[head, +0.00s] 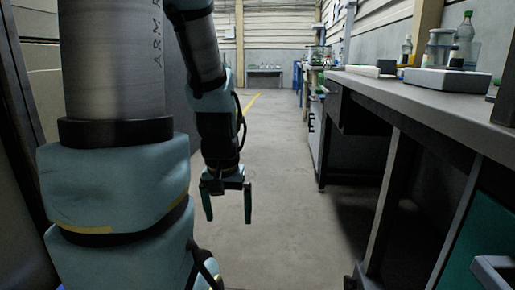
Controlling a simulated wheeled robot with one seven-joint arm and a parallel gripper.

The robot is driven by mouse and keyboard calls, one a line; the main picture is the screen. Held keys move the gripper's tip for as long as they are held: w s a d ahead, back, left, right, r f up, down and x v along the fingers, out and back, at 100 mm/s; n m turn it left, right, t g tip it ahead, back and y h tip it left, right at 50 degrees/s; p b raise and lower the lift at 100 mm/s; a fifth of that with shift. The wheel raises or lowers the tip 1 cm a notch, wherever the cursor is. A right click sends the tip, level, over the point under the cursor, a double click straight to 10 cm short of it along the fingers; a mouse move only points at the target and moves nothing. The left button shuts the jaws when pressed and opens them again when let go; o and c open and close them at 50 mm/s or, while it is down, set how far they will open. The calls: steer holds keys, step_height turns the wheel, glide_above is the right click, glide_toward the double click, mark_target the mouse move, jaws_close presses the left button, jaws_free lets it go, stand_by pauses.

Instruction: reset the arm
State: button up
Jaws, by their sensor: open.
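My gripper (227,203) hangs at the end of my arm in the head view, left of the middle, pointing down over the bare floor. Its two fingers are apart, with nothing between them. My arm comes down from the top of the picture, and its thick near part covers much of the left side. The gripper is apart from the bench at right and touches nothing that I can see.
A long workbench (425,98) runs along the right, bearing a flat grey device (447,81), a clear container (440,46) and bottles (465,35). Concrete floor (275,150) is clear ahead, with a yellow line (252,103). A far table (265,73) stands at the back wall.

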step_height(320, 180, up, 35)
steer(key=p, duration=3.3)
steer(key=shift+p, duration=0.3)
